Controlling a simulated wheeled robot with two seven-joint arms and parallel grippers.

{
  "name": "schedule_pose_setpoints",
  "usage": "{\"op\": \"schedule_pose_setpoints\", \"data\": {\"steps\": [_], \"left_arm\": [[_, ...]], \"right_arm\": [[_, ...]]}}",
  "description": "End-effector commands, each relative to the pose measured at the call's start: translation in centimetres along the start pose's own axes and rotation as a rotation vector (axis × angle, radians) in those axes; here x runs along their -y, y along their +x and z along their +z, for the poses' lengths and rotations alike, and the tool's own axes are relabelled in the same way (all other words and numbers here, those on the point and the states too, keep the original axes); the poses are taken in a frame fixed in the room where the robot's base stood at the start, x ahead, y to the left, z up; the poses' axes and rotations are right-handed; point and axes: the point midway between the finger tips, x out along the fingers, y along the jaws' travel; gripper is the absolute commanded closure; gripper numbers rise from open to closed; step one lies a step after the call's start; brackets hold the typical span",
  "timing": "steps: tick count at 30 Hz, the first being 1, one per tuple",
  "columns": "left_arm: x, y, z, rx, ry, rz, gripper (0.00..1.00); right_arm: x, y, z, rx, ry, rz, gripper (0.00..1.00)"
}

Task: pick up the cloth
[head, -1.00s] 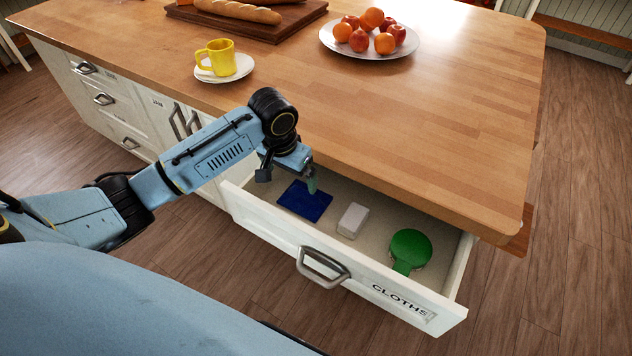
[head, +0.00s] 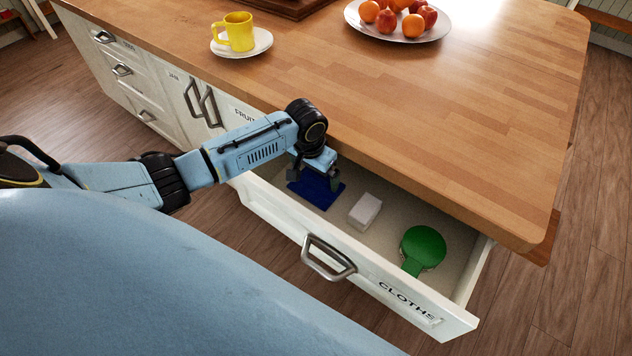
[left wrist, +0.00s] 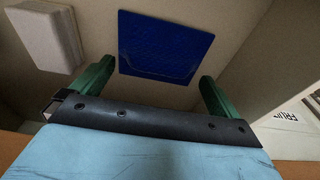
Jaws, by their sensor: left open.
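The cloth (head: 316,193) is a flat dark blue square lying on the bottom of the open drawer (head: 285,219), toward its left end. It also shows whole in the left wrist view (left wrist: 165,47). My left gripper (head: 315,180) reaches down into the drawer over the cloth and hides part of it in the head view. In the left wrist view its two green fingers (left wrist: 155,88) are wide apart and empty, with the cloth just beyond and between them. I cannot tell whether they touch it. My right gripper is not in view.
A white block (head: 364,211) and a green round paddle-like thing (head: 423,248) lie in the drawer to the right of the cloth. The wooden worktop (head: 430,120) overhangs the drawer's back. A yellow mug (head: 239,32) and a fruit plate (head: 397,30) stand on top.

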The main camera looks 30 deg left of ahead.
Motion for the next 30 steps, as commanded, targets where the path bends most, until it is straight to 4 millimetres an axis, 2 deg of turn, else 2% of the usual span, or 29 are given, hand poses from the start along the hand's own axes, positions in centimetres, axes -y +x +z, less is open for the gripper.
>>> {"op": "schedule_pose_setpoints", "data": {"steps": [1,5,13,14,22,30], "left_arm": [[0.0,1.0,0.0,0.0,-0.001,0.0,0.0],[0.0,2.5,0.0,0.0,0.0,0.0,0.0],[0.0,2.8,0.0,-0.001,0.001,0.0,0.0],[0.0,2.8,0.0,-0.001,0.001,0.0,0.01],[0.1,2.8,0.0,-0.001,0.001,0.0,0.37],[0.1,2.4,-0.1,-0.002,0.001,0.0,0.38]], "right_arm": [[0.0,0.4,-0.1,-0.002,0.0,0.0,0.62],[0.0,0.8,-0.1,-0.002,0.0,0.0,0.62],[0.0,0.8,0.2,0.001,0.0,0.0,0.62],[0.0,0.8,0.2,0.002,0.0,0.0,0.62],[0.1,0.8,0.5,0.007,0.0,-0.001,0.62],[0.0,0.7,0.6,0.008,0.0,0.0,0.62]]}}
